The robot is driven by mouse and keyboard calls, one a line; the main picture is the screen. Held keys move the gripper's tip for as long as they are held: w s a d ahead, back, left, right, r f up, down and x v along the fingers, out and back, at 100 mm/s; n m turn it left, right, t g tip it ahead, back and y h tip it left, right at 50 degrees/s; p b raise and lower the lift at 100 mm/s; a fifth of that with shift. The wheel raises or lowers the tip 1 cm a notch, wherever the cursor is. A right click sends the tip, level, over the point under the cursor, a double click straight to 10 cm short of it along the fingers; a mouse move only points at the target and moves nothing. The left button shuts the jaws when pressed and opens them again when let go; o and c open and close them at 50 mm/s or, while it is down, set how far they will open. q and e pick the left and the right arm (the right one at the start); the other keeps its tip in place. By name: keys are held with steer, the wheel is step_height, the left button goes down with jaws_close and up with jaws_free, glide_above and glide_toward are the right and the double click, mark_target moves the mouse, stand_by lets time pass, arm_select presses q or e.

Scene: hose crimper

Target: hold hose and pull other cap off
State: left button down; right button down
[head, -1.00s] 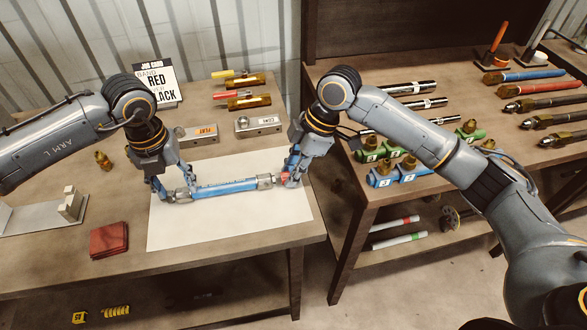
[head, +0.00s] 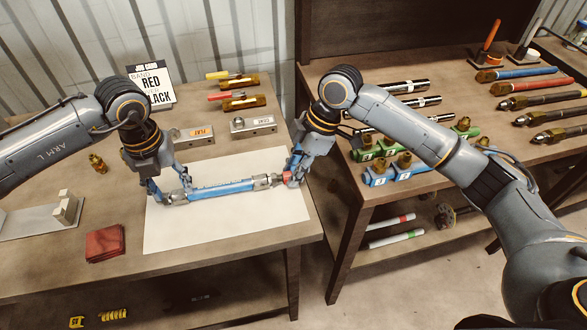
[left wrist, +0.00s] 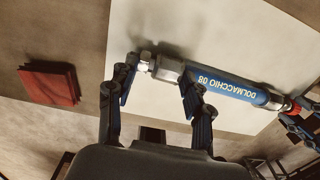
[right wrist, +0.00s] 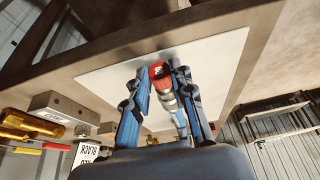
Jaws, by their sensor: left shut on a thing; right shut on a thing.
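The blue hose (head: 225,188) has metal end fittings and lies level just over the white sheet. My left gripper (head: 170,196) is shut on its left end, around the metal ferrule; the left wrist view shows this ferrule (left wrist: 167,70) and a bare metal tip with no cap. A red cap (head: 286,177) is at the hose's right end, and it also shows in the right wrist view (right wrist: 158,71). My right gripper (head: 291,178) is shut on the red cap. Bare metal shows between the cap and the right ferrule (head: 262,182). Whether the cap still touches the fitting is unclear.
The white sheet (head: 235,230) covers the table's front right. A red cloth (head: 104,243), a grey fixture (head: 62,210) and a brass fitting (head: 97,163) are left. Metal blocks (head: 253,124) and a job card (head: 150,85) stand behind. A second bench is right, across a gap.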

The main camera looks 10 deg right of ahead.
arm_select(q)
steer(key=shift+s+a+f, duration=0.2)
steer(key=shift+a+f, duration=0.3)
steer(key=shift+f, duration=0.2)
arm_select(e)
steer(key=shift+d+f, duration=0.15)
steer(key=shift+d, duration=0.05)
arm_select(q)
steer(key=c, duration=0.7)
jaws_free()
steer(key=shift+o, duration=1.1)
steer(key=shift+f, duration=0.1)
arm_select(e)
steer(key=v, duration=0.5)
steer(key=shift+w+d, duration=0.1)
steer(key=shift+d, duration=0.05)
arm_select(q)
steer(key=shift+w+a, duration=0.1)
steer(key=shift+w, duration=0.15)
arm_select(e)
steer(key=shift+w, duration=0.2)
arm_select(q)
steer(key=shift+s+d, duration=0.1)
steer(key=shift+d, duration=0.1)
arm_select(e)
steer(key=shift+s, duration=0.1)
